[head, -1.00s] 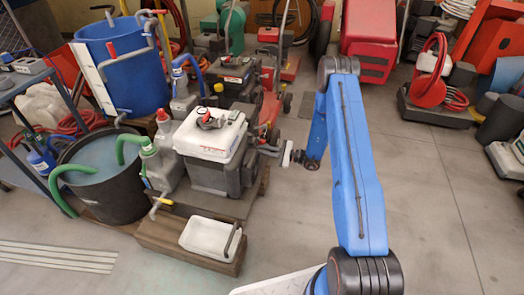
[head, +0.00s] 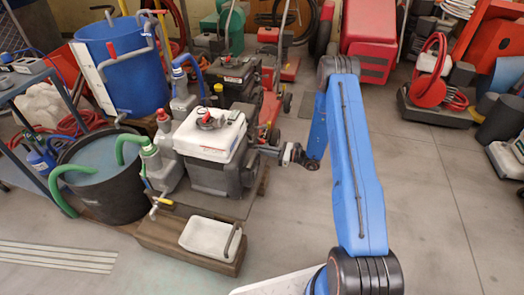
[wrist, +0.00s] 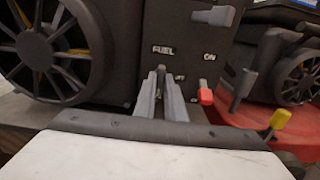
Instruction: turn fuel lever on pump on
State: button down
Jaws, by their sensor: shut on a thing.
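The pump (head: 222,165) with a white tank on top stands on a low wooden stand, left of my arm in the head view. In the wrist view its dark face (wrist: 125,60) carries the words FUEL and ON. My gripper (wrist: 162,82) is at this face, just under the word FUEL. Its two grey fingers are close together on a small dark piece (wrist: 161,76), which looks like the fuel lever. Most of that piece is hidden between the fingers. In the head view the fingertips are hard to make out against the pump's right side.
A red-tipped lever (wrist: 206,96) is close to the right of my fingers, below a grey knob (wrist: 214,16). A yellow-tipped lever (wrist: 279,119) is further right. A round fan guard (wrist: 45,48) is on the left. Open floor (head: 430,220) lies right of my arm.

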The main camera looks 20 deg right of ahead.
dwell(0.3)
jog(key=c, duration=1.8)
grip_release()
jog(key=shift+d, duration=0.1)
jog(key=v, duration=1.7)
jog(key=shift+s+d, duration=0.15)
